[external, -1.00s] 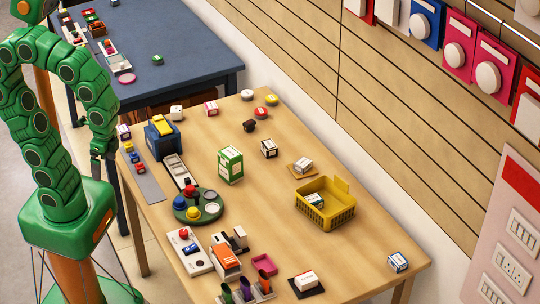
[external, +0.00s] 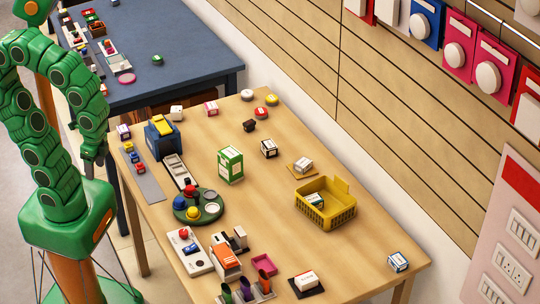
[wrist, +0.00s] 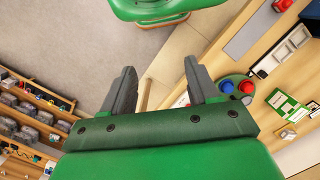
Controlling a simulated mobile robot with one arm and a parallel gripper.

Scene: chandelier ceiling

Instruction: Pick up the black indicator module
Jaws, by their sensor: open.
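My gripper (external: 95,162) hangs off the table's left side, well apart from the module. In the wrist view my gripper (wrist: 160,76) has its two dark fingers spread with nothing between them. The module cannot be made out in the wrist view.
A yellow basket (external: 345,215) is at the right. A blue table (external: 190,70) stands behind.

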